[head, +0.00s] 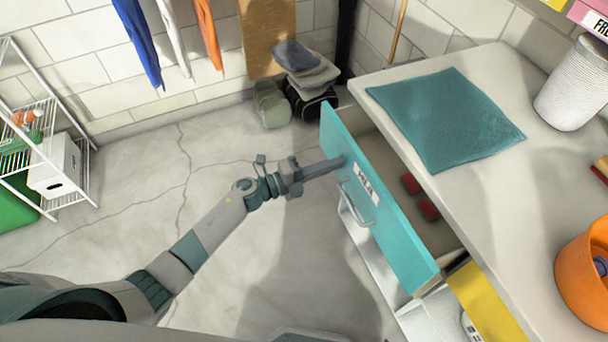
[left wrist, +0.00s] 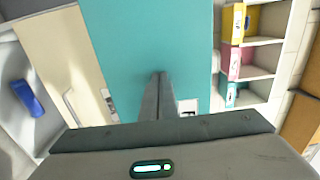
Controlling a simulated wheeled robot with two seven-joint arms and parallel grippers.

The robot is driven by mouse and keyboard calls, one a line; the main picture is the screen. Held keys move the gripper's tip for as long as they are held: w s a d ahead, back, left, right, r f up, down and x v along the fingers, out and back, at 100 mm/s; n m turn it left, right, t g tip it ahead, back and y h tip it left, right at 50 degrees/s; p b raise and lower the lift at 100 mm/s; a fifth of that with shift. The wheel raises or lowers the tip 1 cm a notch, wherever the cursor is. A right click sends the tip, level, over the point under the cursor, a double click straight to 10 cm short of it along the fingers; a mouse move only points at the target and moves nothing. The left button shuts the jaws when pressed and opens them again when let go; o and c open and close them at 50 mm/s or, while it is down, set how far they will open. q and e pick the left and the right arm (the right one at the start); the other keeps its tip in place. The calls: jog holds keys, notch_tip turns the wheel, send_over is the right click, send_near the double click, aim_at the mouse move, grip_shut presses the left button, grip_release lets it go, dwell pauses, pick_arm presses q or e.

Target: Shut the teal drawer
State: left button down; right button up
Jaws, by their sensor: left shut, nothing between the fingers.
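The teal drawer (head: 378,208) stands pulled out from the cabinet under the light worktop. Its front has a white label and a pale bar handle (head: 352,203). My right gripper is not in view.
The worktop (head: 480,180) holds a teal cloth (head: 445,117), a white ribbed container (head: 573,85) and an orange bin (head: 585,275). A yellow drawer front (head: 487,305) is beside the teal one. A wire rack (head: 50,150) stands at left. The floor between is clear.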

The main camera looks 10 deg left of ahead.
pick_arm(q)
jog(key=b+x, duration=0.1)
jog(key=x, duration=0.7)
jog(key=shift+w+d+f+b, duration=0.1)
jog(key=shift+w+d+b, duration=0.1)
jog(key=shift+b, duration=0.15)
jog(key=shift+x, duration=1.05)
jog(key=shift+w+d, duration=0.1)
jog(key=shift+d, duration=0.1)
jog(key=shift+r+b, duration=0.25)
jog(key=shift+b, duration=0.05)
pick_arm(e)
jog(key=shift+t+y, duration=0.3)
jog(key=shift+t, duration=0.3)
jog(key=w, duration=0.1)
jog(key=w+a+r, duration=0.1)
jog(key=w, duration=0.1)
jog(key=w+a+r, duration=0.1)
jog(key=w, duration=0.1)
pick_arm(q)
jog(key=shift+r, duration=0.1)
jog(key=shift+w, duration=0.1)
